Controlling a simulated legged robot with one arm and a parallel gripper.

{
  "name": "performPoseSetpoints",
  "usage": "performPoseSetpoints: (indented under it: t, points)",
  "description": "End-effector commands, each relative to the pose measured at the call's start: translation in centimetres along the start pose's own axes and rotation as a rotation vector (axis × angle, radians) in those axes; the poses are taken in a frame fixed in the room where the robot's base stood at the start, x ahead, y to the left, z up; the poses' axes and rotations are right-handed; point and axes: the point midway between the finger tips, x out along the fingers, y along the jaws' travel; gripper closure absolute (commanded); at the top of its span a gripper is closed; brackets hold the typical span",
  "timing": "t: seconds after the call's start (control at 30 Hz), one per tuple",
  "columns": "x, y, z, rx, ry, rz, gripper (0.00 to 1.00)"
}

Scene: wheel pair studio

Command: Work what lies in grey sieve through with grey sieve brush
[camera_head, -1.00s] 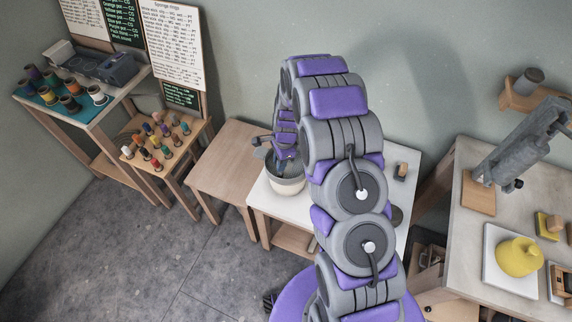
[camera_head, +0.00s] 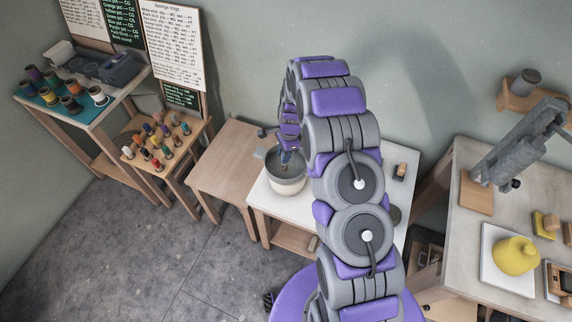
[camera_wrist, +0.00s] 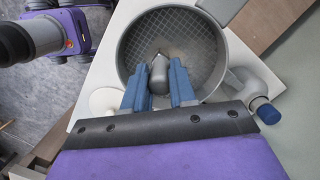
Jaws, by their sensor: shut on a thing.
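The grey sieve (camera_wrist: 212,58) is a round bowl with a mesh bottom, seen from above in the wrist view. In the head view the sieve (camera_head: 286,165) sits on top of a cream pot (camera_head: 288,187) on a white-topped table. My gripper (camera_wrist: 158,68) has blue fingers shut on the grey sieve brush (camera_wrist: 159,77), held over the mesh inside the rim. The fingers hide part of the brush and the near side of the sieve. I cannot tell whether the brush touches the mesh, and what lies in the sieve is hard to make out.
A grey piece with a blue end (camera_wrist: 262,108) stands right of the sieve. A white round thing (camera_wrist: 103,101) is at its left. A bare wooden table (camera_head: 228,165) adjoins on the left; a bench with a yellow pot (camera_head: 517,256) stands right.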

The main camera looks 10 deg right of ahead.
Motion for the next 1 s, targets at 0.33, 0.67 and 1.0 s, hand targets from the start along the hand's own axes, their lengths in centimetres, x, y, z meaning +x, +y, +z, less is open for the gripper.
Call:
performPoseSetpoints:
  t: [0.33, 0.67, 1.0]
  points:
    - [-0.1, -0.4, -0.4, 0.000, 0.001, -0.002, 1.00]
    - [-0.1, -0.5, -0.5, 0.001, 0.000, -0.002, 1.00]
    - [-0.3, -2.3, -2.3, 0.002, 0.000, -0.001, 1.00]
